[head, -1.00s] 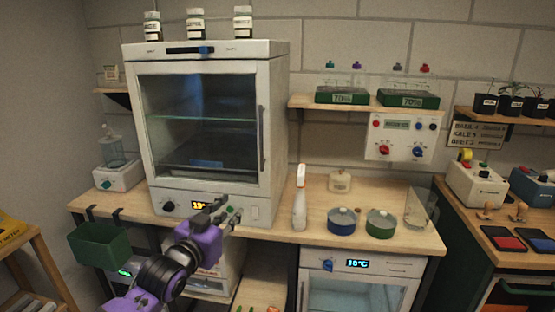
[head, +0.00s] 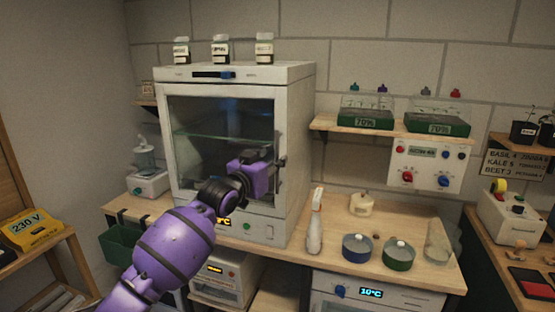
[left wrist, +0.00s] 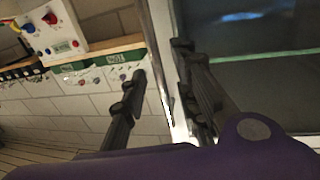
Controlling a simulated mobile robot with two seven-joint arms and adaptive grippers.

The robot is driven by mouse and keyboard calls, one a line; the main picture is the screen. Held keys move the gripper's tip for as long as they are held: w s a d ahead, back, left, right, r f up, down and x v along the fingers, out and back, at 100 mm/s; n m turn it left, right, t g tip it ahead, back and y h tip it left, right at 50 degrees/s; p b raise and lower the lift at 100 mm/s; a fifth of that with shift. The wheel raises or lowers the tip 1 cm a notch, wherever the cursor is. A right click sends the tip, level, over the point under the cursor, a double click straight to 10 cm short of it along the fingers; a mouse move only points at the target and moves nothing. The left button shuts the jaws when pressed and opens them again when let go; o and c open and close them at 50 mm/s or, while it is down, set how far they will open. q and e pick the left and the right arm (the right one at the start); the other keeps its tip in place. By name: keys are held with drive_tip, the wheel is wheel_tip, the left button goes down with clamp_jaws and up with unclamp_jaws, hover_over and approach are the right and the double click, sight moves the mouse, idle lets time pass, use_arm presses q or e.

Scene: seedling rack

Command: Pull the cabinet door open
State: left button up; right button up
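The cabinet (head: 300,110) is a white box with a dark glass door (head: 218,120) on its front. The door looks shut. Its upright handle (left wrist: 157,45) runs along the door's right side and is partly hidden by my gripper in the head view. My left gripper (head: 279,165) is at the handle, in front of the door's right edge. In the left wrist view, its two dark fingers (left wrist: 160,70) are apart, with the handle bar between them; contact cannot be made out. My right gripper is not in view.
A spray bottle (head: 315,225), a blue pot (head: 357,247) and a green pot (head: 398,254) stand on the bench (head: 290,258) right of the cabinet. Several jars stand on the cabinet top. A green bin (head: 118,243) hangs at the bench's left end.

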use_arm(q)
drive_tip(key=shift+x, duration=0.9)
clamp_jaws()
